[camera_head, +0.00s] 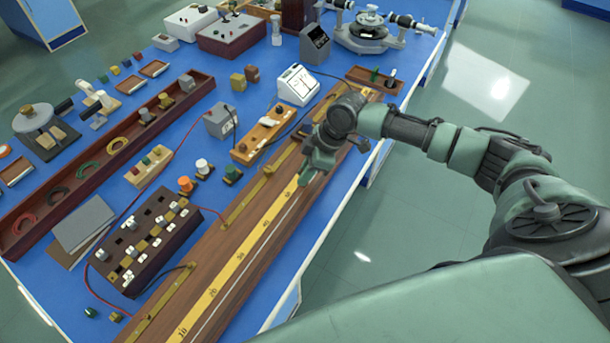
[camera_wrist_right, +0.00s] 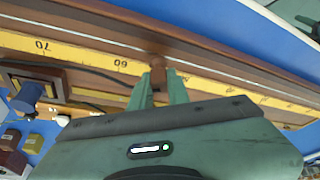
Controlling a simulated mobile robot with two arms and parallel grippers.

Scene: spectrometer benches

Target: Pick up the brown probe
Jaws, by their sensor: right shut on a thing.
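The brown probe (camera_wrist_right: 157,63) shows in the right wrist view as a small brown piece between the fingertips of my right gripper (camera_wrist_right: 158,88). The gripper is shut on it. The probe's tip is over the metre bridge (camera_wrist_right: 220,62), by the edge of the yellow scale near the 60 mark. I cannot tell whether it touches the wire. In the head view my right gripper (camera_head: 307,178) is low over the bridge (camera_head: 203,244) and hides the probe. My left gripper is not in view.
A plug box (camera_head: 150,245), a wooden-based key (camera_head: 262,135) and a white meter (camera_head: 297,85) stand left of the bridge. A long tray (camera_head: 100,178) with coloured coils lies further left. A spectrometer (camera_head: 368,32) stands at the back. The floor to the right is clear.

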